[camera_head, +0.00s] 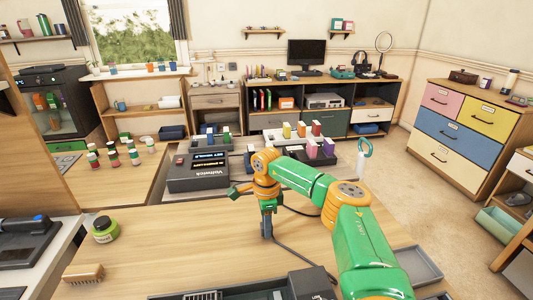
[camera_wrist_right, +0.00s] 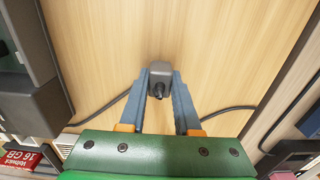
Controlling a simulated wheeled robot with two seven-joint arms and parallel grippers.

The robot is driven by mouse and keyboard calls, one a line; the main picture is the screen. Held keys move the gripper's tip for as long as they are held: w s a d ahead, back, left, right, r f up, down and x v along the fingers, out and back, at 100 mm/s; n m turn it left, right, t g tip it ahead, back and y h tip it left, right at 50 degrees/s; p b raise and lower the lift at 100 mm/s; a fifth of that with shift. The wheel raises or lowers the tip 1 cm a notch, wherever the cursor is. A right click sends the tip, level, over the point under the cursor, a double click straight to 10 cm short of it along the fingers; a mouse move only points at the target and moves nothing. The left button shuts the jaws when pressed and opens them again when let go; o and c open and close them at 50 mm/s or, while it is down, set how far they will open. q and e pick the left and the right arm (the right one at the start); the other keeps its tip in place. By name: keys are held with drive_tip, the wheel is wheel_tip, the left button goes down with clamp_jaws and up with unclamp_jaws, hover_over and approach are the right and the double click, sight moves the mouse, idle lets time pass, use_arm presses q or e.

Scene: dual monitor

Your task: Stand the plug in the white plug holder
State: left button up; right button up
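My right gripper (camera_head: 267,229) points down over the wooden table in front of the black device. In the right wrist view, the gripper's two blue-grey fingers (camera_wrist_right: 160,88) close in on both sides of a dark grey plug (camera_wrist_right: 160,76). The fingertips appear to touch it. A black cable (camera_wrist_right: 110,113) runs off to both sides behind the fingers. Whether the plug rests on the table or hangs just above it, I cannot tell. I cannot make out the white plug holder in either view. My left gripper is not in view.
A black device (camera_head: 197,180) with a lit display stands beyond the gripper. A green jar (camera_head: 105,230) and a wooden brush (camera_head: 84,273) are at the left. A grey tray (camera_head: 418,264) lies at the right. The table's left-centre is clear.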

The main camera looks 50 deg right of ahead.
drive_tip(key=o, duration=0.4)
